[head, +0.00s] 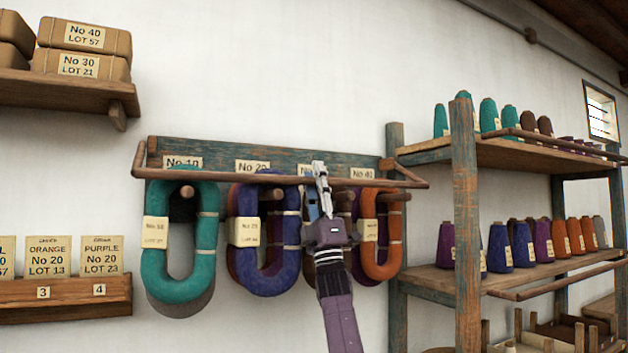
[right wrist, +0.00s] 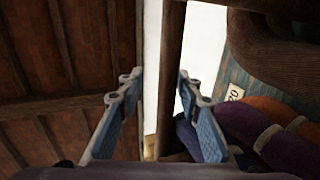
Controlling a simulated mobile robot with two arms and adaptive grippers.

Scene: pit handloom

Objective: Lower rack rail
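The rack rail (head: 235,180) is a brown wooden bar with side arms, held out across the front of the wall rack (head: 220,153), above the hanging hanks. My right gripper (head: 319,172) reaches up from below at the middle of the rail, and its fingertips overlap it in the head view. In the right wrist view, my right gripper (right wrist: 158,95) has its two fingers well apart. A brown bar (right wrist: 172,60), seemingly the rail, runs between them with gaps showing; contact cannot be told. My left gripper is not in view.
Teal (head: 180,285), purple-blue (head: 268,285) and orange (head: 382,262) hanks hang on pegs just under the rail, close around my right gripper. A shelf unit with yarn cones (head: 460,140) stands at right. A shelf with boxes (head: 70,90) is upper left.

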